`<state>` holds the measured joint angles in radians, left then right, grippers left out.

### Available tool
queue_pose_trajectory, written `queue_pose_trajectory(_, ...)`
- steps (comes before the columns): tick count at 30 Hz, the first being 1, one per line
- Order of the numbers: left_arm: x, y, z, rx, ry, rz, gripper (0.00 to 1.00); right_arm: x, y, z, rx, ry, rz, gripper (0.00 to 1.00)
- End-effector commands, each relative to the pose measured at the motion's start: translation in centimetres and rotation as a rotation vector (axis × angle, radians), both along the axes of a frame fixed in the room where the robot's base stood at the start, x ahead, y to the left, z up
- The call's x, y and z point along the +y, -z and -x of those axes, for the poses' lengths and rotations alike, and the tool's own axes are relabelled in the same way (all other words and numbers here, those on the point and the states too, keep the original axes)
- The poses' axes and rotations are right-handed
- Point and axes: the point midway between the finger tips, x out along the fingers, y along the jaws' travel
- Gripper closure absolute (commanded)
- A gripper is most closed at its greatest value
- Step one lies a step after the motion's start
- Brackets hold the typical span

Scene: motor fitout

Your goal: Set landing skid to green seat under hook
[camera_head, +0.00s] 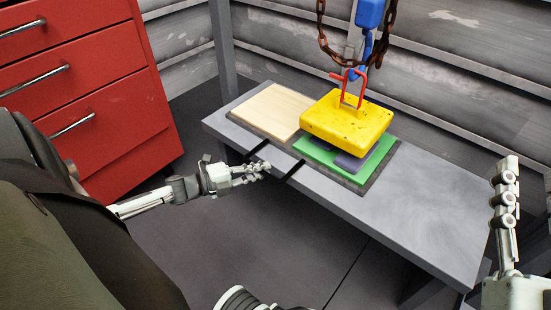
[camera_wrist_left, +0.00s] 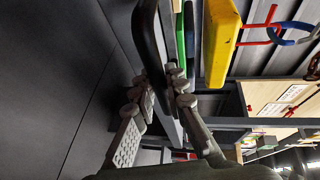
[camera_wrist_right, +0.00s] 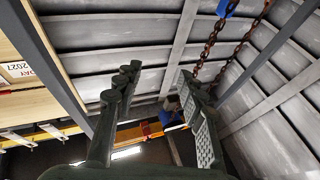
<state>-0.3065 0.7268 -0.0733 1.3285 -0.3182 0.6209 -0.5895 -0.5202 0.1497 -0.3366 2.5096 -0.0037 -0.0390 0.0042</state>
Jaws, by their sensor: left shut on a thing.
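The landing skid is a dark tray (camera_head: 385,172) on the grey bench. It carries a pale wooden pad (camera_head: 272,110) at left and a green seat (camera_head: 318,155) at right. Two black handle arms (camera_head: 293,172) stick out over the bench's front edge. My left gripper (camera_head: 264,169) is shut on the black handle (camera_wrist_left: 152,45). A yellow block (camera_head: 345,122) hangs from the blue hook (camera_head: 357,73) by a red loop, over the green seat. The left wrist view shows a gap beneath it. My right gripper (camera_wrist_right: 155,90) is open and empty, right of the bench.
A dark slate-blue pad (camera_head: 352,162) lies on the green seat, partly hidden by the yellow block. A rusty chain (camera_head: 322,40) hangs beside the hook. Red drawers (camera_head: 85,95) stand at left. The bench's right part (camera_head: 430,215) is clear.

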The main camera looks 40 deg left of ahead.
Motion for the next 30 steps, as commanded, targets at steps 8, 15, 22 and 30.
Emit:
queue_pose_trajectory(8, 2.1, 0.0, -0.1, 0.000, -0.002, -0.001, 1.00, -0.3, -0.9, 0.1, -0.064, 0.007, -0.020, 0.60)
queue_pose_trajectory(15, 2.4, -0.1, -0.1, 0.000, -0.005, -0.002, 1.00, -0.4, -1.0, 0.2, -0.069, 0.008, -0.023, 0.60)
queue_pose_trajectory(22, 2.5, 0.0, -0.1, 0.001, -0.007, -0.004, 0.79, -0.4, -1.0, 0.2, -0.068, 0.008, -0.022, 0.60)
queue_pose_trajectory(30, 2.2, 0.0, -0.1, 0.000, -0.002, -0.002, 0.66, -0.4, -1.0, 0.2, -0.068, 0.008, -0.022, 0.60)
